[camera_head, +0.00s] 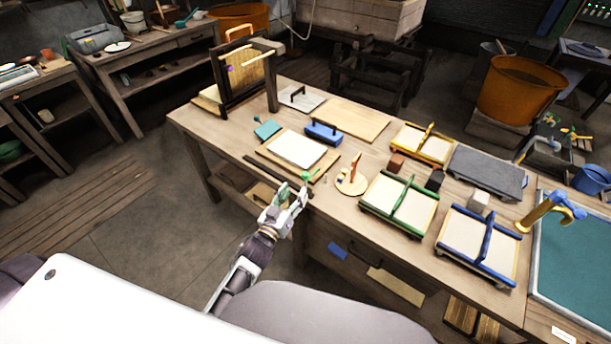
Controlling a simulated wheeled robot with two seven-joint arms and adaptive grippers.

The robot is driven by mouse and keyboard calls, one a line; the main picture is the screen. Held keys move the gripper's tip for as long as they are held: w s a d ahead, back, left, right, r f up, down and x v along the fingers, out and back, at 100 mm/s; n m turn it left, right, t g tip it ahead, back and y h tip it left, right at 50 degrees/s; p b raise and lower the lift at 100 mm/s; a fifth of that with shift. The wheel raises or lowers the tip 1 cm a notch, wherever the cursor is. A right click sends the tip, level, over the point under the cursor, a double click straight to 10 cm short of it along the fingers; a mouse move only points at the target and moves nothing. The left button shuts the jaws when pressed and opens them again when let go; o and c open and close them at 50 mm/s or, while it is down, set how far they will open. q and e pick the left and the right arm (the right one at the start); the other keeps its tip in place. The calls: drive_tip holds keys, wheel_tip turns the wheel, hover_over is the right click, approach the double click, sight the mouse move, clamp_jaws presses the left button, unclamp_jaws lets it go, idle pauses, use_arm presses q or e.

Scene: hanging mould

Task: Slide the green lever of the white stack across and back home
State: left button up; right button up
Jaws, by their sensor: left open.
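The white stack (296,149) lies flat on a wooden board at the table's front edge. The green lever (308,175) is at the stack's near right side, by the board's front corner. My left gripper (288,193) is open at the table's front edge, just below and left of the lever. Its fingers point up towards the lever. I cannot tell whether a finger touches the lever. My right gripper is not in view.
A round wooden disc with an upright peg (352,181) stands close right of the lever. A green-framed tray (398,204) and a blue-framed tray (478,245) lie farther right. A blue block (323,132) and a teal piece (267,129) lie behind the stack.

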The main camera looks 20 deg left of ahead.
sight(305, 175)
use_arm(q)
drive_tip(key=shift+w+d, duration=0.25)
drive_tip(key=shift+w, duration=1.3)
drive_tip(key=shift+w+d, duration=0.25)
drive_tip(key=shift+w, duration=1.3)
drive_tip(key=shift+w+d, duration=0.25)
drive_tip(key=shift+w, duration=1.3)
